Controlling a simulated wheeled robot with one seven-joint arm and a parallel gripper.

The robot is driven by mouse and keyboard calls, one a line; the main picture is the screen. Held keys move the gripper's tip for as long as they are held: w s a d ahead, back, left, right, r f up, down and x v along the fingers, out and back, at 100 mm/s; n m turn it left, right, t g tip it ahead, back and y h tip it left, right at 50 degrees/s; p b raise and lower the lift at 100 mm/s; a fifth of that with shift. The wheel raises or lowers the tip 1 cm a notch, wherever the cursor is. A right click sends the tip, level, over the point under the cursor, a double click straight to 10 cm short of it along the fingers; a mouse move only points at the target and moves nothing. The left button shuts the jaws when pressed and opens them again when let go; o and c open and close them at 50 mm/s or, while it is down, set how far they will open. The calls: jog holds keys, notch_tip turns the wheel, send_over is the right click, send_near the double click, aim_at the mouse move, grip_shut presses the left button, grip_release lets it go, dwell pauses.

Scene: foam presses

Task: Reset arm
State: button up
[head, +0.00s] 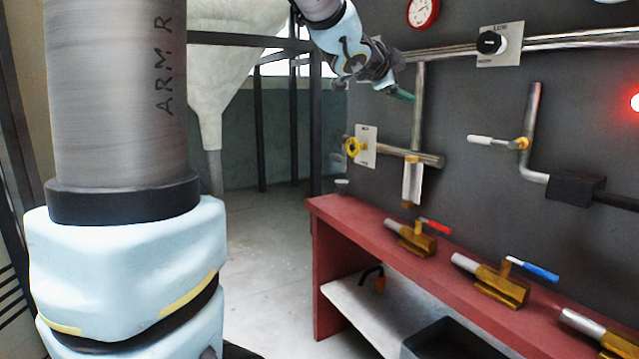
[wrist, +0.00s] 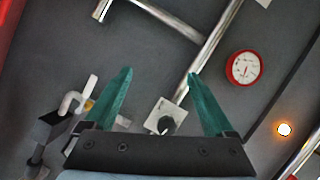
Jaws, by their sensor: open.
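My gripper (wrist: 160,95) is open and empty in the wrist view, its two green fingers spread apart. Past the fingers are a grey wall with pipes, a black knob on a white plate (wrist: 166,118), and a red-rimmed gauge (wrist: 243,68). In the head view my gripper (head: 401,94) is raised at the top middle, in front of the wall and above the red bench. Its fingers overlap in that view. I cannot tell how far it is from the pipes behind it.
A red bench (head: 440,270) runs along the wall, bearing brass valves with a red handle (head: 436,226) and a blue handle (head: 535,270). A yellow valve wheel (head: 352,147) and a white lever (head: 493,140) stick out on pipes. The floor (head: 262,235) left of the bench is clear.

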jog(key=s+a+f+n+g+y+p, duration=0.1)
jog(key=a+f+n+g+y+p, duration=0.1)
jog(key=a+f+n+y, duration=0.5)
jog(key=s+a+f+n+g+y+p, duration=0.15)
jog(key=a+f+n, duration=0.35)
jog(key=a+f, duration=0.55)
jog(key=s+a+f+n+g+p, duration=0.1)
jog(key=s+a+f+n+g, duration=0.1)
jog(key=s, duration=0.4)
jog(key=s+a+f+n+g+y+p, duration=0.1)
jog(key=s+a+f+n+g, duration=0.1)
jog(key=s+a+f+n, duration=0.1)
jog(key=s+a+f+n+g+p, duration=0.1)
jog(key=s+a+f+n+g, duration=0.2)
jog(key=s, duration=0.6)
notch_tip(320, 180, down, 3)
jog(key=shift+a+r+y+p, duration=0.2)
jog(key=shift+a+y+p, duration=0.1)
jog(key=shift+a+y, duration=0.1)
